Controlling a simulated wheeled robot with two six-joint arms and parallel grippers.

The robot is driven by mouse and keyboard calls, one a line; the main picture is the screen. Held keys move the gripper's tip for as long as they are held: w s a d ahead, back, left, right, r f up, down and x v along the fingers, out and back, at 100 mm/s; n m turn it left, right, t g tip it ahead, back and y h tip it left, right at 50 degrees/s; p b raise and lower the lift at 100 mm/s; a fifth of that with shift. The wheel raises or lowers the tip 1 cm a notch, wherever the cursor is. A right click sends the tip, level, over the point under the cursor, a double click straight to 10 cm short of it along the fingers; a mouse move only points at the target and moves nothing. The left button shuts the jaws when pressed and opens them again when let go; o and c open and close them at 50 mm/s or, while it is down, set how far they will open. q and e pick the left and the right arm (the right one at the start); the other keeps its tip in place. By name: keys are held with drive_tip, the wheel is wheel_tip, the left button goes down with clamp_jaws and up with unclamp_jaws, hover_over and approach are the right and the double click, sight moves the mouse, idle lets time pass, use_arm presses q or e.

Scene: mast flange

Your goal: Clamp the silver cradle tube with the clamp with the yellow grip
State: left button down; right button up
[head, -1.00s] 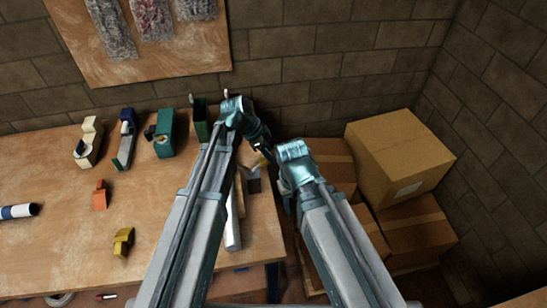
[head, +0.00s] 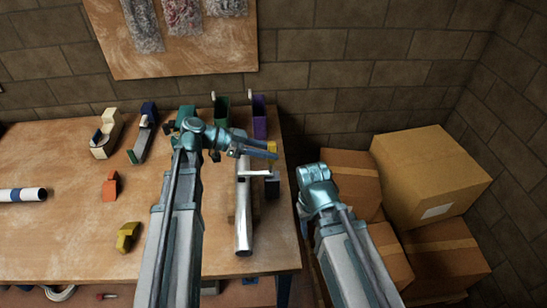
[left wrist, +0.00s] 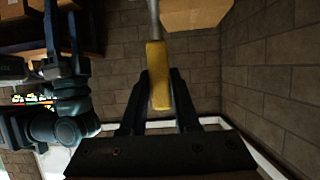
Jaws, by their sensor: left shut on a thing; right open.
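The silver cradle tube (head: 243,225) lies lengthwise near the right end of the bench, on a wooden cradle (head: 231,208). The clamp stands to its right, with a dark block (head: 272,188) and a pale metal bar (head: 256,173) reaching left across the tube. Whether the bar presses on the tube I cannot tell. My left gripper (head: 272,149) is shut on the clamp's yellow grip (head: 271,146). The left wrist view shows the grip (left wrist: 158,75) between the fingers, with a metal rod beyond it. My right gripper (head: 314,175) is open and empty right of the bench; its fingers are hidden.
Green (head: 222,108) and purple (head: 259,117) holders stand at the back. A tape dispenser (head: 105,135), an orange item (head: 110,187) and a yellow item (head: 128,236) lie left. Cardboard boxes (head: 430,180) are stacked right of the bench.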

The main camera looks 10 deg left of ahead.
use_arm(q)
drive_tip(key=shift+s+a+f+b, duration=0.1)
drive_tip(key=shift+a+f+b, duration=0.05)
drive_tip(key=shift+a+b, duration=0.15)
drive_tip(key=shift+h, duration=0.3)
drive_tip(key=c, duration=0.6)
unclamp_jaws()
drive_tip(key=shift+c, duration=0.2)
drive_tip(key=p+v, duration=0.4)
drive_tip(key=v, duration=0.9)
drive_tip(key=shift+a+r+p, duration=0.25)
drive_tip(key=shift+a+p, duration=0.1)
